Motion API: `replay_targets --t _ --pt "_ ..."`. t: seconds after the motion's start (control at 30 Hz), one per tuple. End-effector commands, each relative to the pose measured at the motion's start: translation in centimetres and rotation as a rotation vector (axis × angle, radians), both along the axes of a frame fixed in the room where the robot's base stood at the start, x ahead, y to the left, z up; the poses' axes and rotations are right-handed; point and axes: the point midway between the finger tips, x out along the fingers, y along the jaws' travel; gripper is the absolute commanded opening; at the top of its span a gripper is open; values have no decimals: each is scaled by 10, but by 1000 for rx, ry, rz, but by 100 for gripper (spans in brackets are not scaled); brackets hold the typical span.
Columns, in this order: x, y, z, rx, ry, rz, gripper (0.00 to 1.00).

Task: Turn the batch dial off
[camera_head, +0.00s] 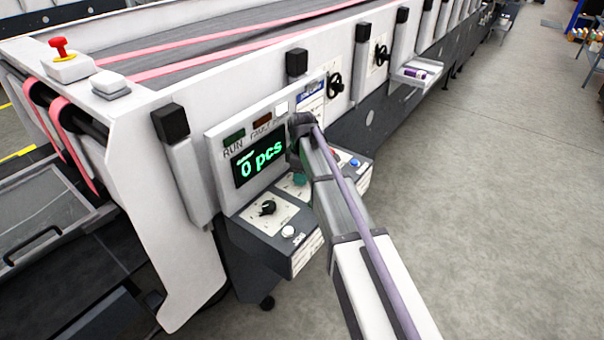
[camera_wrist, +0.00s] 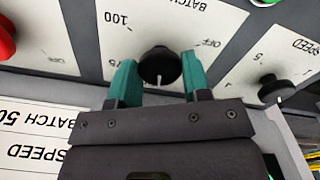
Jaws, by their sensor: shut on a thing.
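The batch dial (camera_wrist: 160,62) is a round black knob on a white plate in the wrist view, with upside-down BATCH lettering above it. A short pale mark shows on its lower side. The plate reads 100 at the upper left and OFF at the right. My gripper (camera_wrist: 160,75) has its two teal fingers on either side of the knob and is shut on it. In the head view my gripper (camera_head: 300,180) is at the control panel below the display, and my arm hides the batch dial there.
The speed dial (camera_wrist: 276,88) sits close on the right in the wrist view, and a red knob or button (camera_wrist: 6,38) at the left edge. In the head view the display (camera_head: 260,163) reads 0 pcs. A white button (camera_head: 288,231) and blue button (camera_head: 355,162) flank the gripper.

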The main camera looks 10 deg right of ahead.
Motion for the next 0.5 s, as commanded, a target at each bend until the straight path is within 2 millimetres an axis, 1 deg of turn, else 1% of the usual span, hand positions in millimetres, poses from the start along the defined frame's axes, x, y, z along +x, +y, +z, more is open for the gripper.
replay_targets --t 0.5 --pt "-1 0 0 0 1 486 20"
